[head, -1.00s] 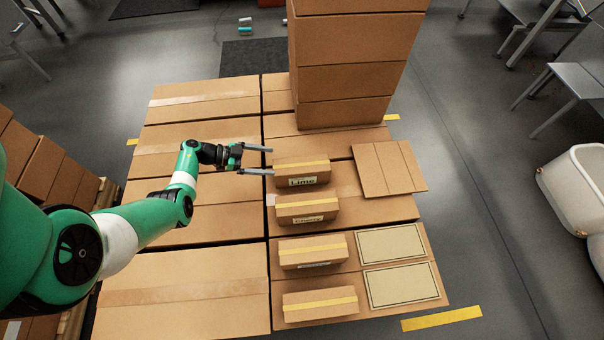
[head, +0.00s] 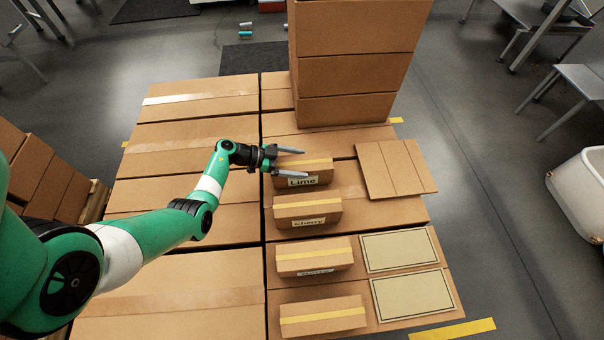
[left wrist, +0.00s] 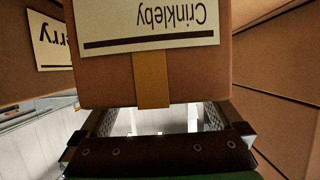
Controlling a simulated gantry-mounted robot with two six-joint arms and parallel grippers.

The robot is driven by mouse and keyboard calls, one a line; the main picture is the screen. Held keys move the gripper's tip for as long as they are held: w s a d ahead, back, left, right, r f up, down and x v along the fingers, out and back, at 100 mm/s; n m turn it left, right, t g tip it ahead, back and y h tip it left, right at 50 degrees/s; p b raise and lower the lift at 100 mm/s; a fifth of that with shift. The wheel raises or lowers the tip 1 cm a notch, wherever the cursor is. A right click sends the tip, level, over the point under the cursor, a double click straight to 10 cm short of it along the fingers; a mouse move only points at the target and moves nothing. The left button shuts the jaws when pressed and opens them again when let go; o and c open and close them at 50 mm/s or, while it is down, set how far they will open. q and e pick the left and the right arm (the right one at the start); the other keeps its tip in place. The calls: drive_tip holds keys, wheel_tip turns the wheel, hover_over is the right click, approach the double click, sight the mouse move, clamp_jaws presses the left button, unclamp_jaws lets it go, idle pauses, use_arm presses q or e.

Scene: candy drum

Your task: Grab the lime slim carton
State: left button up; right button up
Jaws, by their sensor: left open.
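The lime slim carton (head: 318,170) is a small brown box with yellow tape and a "Lime" label, lying at the far end of a column of similar cartons. My left gripper (head: 304,164) is open and empty, its two fingers reaching over the carton from the left in the head view. The left wrist view shows a brown carton face (left wrist: 110,75) with an upside-down "Crinkleby" label and tape, just ahead of and between the spread fingers (left wrist: 152,118). I cannot tell whether the fingers touch it. My right gripper is not in view.
The Cherry carton (head: 308,209) lies just nearer, with two more taped cartons (head: 315,256) (head: 322,314) below. A tall box stack (head: 350,75) stands behind. A flat cardboard piece (head: 396,168) lies to the right, above two framed pale panels (head: 398,250) (head: 412,294).

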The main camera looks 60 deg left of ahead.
use_arm(q)
drive_tip(key=shift+r, duration=0.1)
clamp_jaws()
idle(0.3)
drive_tip(key=shift+r, duration=0.1)
drive_tip(key=shift+r+p, duration=0.6)
wheel_tip(320, 180, up, 3)
drive_tip(key=p, duration=0.2)
drive_tip(key=shift+s+p, duration=0.1)
drive_tip(key=shift+p, duration=0.3)
drive_tip(key=s+d+r+p, duration=0.7)
drive_tip(key=d+r+p, duration=0.1)
drive_tip(key=d+p, duration=0.4)
drive_tip(key=shift+r+p, duration=0.3)
drive_tip(key=shift+p, duration=0.5)
